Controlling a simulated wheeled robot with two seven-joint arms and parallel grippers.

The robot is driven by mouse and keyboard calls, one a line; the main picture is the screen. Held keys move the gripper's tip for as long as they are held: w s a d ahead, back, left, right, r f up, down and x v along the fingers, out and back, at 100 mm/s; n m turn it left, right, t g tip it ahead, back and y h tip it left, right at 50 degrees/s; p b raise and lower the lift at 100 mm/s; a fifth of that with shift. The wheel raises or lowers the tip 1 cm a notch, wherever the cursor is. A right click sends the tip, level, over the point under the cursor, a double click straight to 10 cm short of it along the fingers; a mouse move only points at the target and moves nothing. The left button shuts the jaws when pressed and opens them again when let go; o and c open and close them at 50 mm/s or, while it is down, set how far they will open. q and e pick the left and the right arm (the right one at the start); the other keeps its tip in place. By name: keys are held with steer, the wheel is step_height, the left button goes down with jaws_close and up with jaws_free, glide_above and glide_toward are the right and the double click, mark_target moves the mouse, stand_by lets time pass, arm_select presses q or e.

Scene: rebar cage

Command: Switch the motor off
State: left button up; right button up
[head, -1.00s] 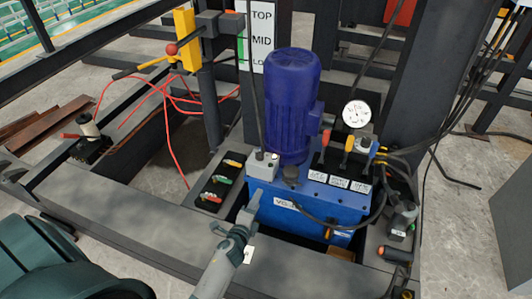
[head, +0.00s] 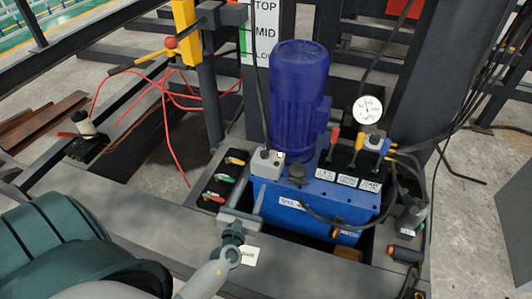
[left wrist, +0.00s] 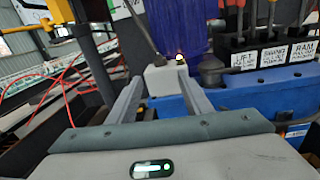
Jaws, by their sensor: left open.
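The motor (head: 300,105) is a ribbed blue-purple cylinder standing on a blue power unit (head: 335,203). A small grey switch box (head: 267,164) sits at its lower left. In the left wrist view the box (left wrist: 168,83) has a small glowing yellow spot on top; its switch position is too small to tell. My left gripper (head: 243,203) is open and empty, in front of and below the box in the head view. In the left wrist view its fingers (left wrist: 161,84) point forward, with the box appearing between their tips. My right gripper is not in view.
Three labelled levers (head: 350,155) and a round gauge (head: 368,110) stand right of the motor. Red cables (head: 165,100) hang at left, and a black hose (head: 325,218) crosses the unit's front.

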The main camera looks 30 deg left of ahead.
mark_target(264, 156)
arm_select(q)
steer(key=x, duration=1.1)
steer(key=shift+w+a, duration=0.1)
steer(key=shift+w, duration=0.2)
steer(key=x, duration=0.5)
steer(key=shift+w+f, duration=0.1)
steer(key=shift+w, duration=0.2)
steer(key=shift+a, duration=0.1)
steer(key=c, duration=1.1)
